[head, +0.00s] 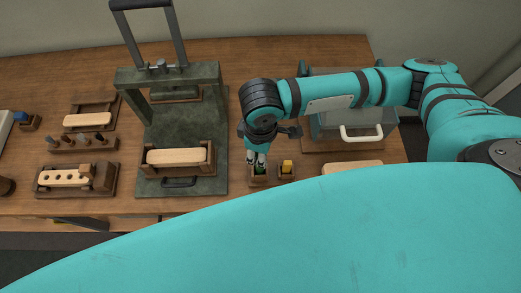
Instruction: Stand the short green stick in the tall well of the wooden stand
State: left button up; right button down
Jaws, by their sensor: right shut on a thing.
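My right gripper (257,160) points down over a small wooden box (258,181), with its fingertips at the box's opening. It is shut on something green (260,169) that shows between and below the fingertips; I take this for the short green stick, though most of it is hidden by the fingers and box. A wooden stand (84,145) at the left holds several short upright sticks in a row; I cannot tell its wells apart by height. My left gripper is not in view.
A small box with a yellow thing (286,170) stands just right of the gripper. A dark green press (181,120) with a pale block (176,156) stands between gripper and stand. A holed pale block (65,178) lies front left. A white-handled case (350,125) is behind my right arm.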

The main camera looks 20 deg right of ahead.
jog(key=shift+f, duration=0.2)
jog(key=c, duration=0.7)
grip_release()
jog(key=shift+r, duration=0.1)
notch_tip(320, 180, up, 7)
jog(key=p, duration=0.9)
jog(key=shift+s, duration=0.1)
dwell(0.6)
